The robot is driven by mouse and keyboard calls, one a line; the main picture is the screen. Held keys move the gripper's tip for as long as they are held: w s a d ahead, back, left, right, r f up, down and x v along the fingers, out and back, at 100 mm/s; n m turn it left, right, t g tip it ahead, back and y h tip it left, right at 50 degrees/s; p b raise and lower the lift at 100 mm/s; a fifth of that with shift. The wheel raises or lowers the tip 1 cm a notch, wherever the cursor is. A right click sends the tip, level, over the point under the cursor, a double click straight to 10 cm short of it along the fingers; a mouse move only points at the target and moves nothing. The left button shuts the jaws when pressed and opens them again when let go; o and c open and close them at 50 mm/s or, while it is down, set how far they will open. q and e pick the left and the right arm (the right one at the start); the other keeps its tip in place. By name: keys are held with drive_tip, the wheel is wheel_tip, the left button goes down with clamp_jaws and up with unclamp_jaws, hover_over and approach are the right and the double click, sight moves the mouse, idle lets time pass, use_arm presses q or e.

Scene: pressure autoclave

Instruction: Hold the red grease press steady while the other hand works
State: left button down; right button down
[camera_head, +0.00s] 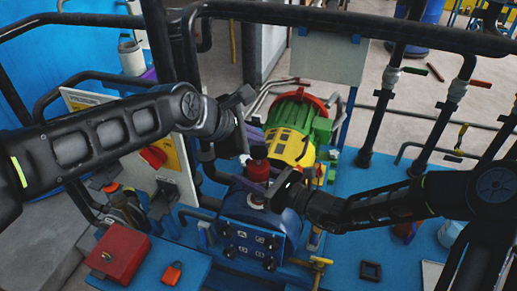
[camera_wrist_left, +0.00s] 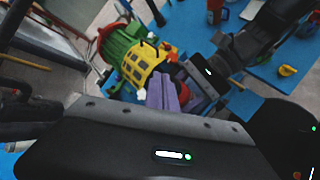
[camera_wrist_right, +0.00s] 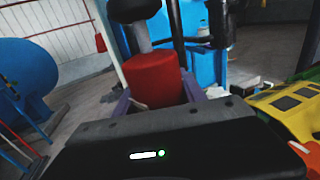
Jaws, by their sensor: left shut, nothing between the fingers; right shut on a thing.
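The red grease press (camera_head: 257,171) stands on top of the blue machine housing (camera_head: 248,230), with a black knob above its red body. In the right wrist view the red body (camera_wrist_right: 155,78) sits between the purple fingers, and the black knob (camera_wrist_right: 133,9) on a grey stem rises above it. My right gripper (camera_head: 270,183) is shut on the press from the right side. My left gripper (camera_head: 253,134) is above and slightly left of the press, apart from its red body. Its purple fingers (camera_wrist_left: 168,94) are together and empty in the left wrist view.
A yellow and green motor (camera_head: 293,133) sits just behind the press. A control panel (camera_head: 140,140) stands left, and a red box (camera_head: 117,254) lies front left. Dark rails cross the back, with valve pipes (camera_head: 450,110) at right.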

sight(259, 150)
use_arm(q)
drive_tip(key=shift+f, duration=0.15)
idle(0.6)
drive_tip(key=shift+f, duration=0.25)
drive_tip(key=shift+f, duration=1.35)
idle(1.2)
drive_tip(key=shift+r, duration=1.7)
drive_tip(key=shift+r, duration=0.1)
drive_tip(key=shift+r, duration=2.45)
